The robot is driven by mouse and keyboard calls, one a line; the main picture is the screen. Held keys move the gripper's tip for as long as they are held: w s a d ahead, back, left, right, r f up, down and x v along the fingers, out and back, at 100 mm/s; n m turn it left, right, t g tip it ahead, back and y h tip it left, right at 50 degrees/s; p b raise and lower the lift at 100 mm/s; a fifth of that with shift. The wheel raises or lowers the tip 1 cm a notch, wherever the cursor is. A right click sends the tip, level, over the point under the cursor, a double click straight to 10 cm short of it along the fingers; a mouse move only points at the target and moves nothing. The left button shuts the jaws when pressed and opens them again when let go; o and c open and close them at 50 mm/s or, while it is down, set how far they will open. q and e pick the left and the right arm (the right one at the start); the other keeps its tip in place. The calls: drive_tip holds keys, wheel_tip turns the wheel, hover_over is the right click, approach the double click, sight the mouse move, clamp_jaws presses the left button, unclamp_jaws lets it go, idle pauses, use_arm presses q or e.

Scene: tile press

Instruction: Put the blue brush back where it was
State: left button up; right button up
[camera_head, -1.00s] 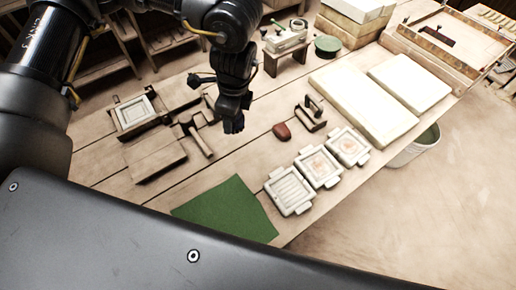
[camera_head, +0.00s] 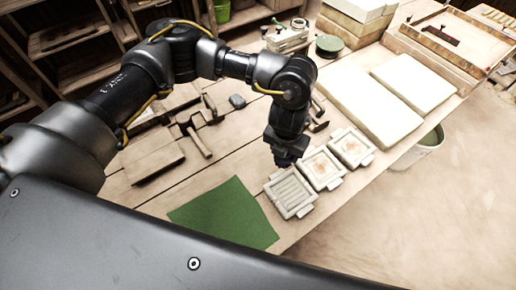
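A small dark blue-grey block (camera_head: 237,101), which may be the blue brush, lies on the table behind the wooden tools; its bristles cannot be made out. My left gripper (camera_head: 287,160) points down in front of it and to its right, at the back corner of the nearest white tile mould (camera_head: 290,192). Its fingers are small and dark, so I cannot tell whether they are open or what they hold. The arm covers the spot where a red-brown object lay. My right gripper is not in view.
Two more moulds (camera_head: 320,168) (camera_head: 352,147) stand in the row. A green mat (camera_head: 225,213) lies at the front. A dark stand (camera_head: 318,124) is partly behind my arm. White slabs (camera_head: 368,110) lie to the right, and a bucket (camera_head: 418,147) stands beside the table.

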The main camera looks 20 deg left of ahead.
use_arm(q)
drive_tip(key=w+a+f, duration=0.2)
drive_tip(key=a, duration=0.1)
drive_tip(key=w+a+f, duration=0.6)
drive_tip(key=shift+w+a+f+p, duration=0.2)
drive_tip(key=shift+a+f+p, duration=0.1)
drive_tip(key=shift+p, duration=0.1)
drive_tip(key=shift+w+a+f, duration=0.2)
drive_tip(key=shift+f, duration=0.15)
drive_tip(key=shift+w+a+f, duration=0.1)
drive_tip(key=shift+f, duration=0.8)
drive_tip(key=shift+w+a+f, duration=0.1)
drive_tip(key=shift+f, duration=0.8)
drive_tip(key=shift+f, duration=0.1)
drive_tip(key=o, duration=0.9)
drive_tip(key=shift+o, duration=0.2)
